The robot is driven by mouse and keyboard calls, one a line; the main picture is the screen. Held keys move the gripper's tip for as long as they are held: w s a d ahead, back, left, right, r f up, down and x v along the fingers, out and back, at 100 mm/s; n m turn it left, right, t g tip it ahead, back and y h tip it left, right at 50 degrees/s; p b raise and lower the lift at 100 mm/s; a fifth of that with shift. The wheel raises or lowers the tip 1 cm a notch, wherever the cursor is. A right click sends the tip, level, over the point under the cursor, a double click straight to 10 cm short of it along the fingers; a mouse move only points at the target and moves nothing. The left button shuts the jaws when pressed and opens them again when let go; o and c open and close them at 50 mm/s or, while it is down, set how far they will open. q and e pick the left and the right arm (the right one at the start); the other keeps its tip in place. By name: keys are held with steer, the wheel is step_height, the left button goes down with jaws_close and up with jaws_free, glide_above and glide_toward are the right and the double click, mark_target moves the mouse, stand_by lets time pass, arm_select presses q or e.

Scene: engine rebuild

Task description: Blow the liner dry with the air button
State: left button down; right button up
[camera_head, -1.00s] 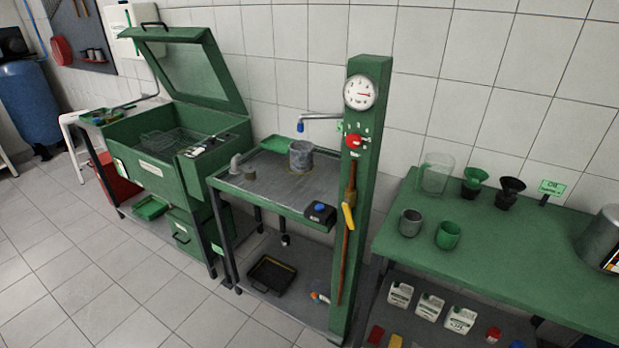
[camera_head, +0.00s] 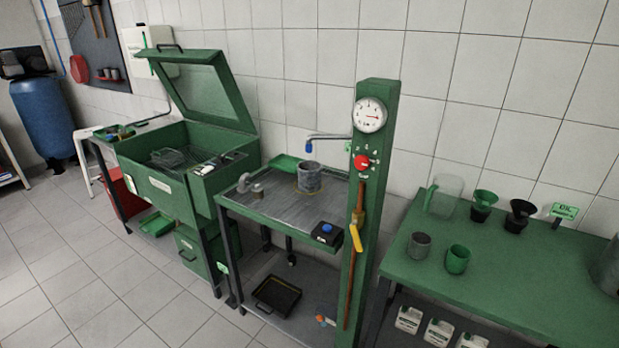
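The liner (camera_head: 310,177) is a grey, mottled open cylinder standing upright on the grey top of the middle green bench (camera_head: 281,204). An air nozzle with a blue tip (camera_head: 309,147) hangs from a thin pipe above the liner, apart from it. A black box with a blue button (camera_head: 326,228), likely the air button, sits at the bench's front right corner. Neither of my grippers shows in the view.
A green post (camera_head: 377,195) with a gauge (camera_head: 370,115), red knob and yellow handle stands right of the bench. A washer with raised lid (camera_head: 204,92) is at left. A green table (camera_head: 504,270) with cups and funnels is at right. Tiled floor is clear at front left.

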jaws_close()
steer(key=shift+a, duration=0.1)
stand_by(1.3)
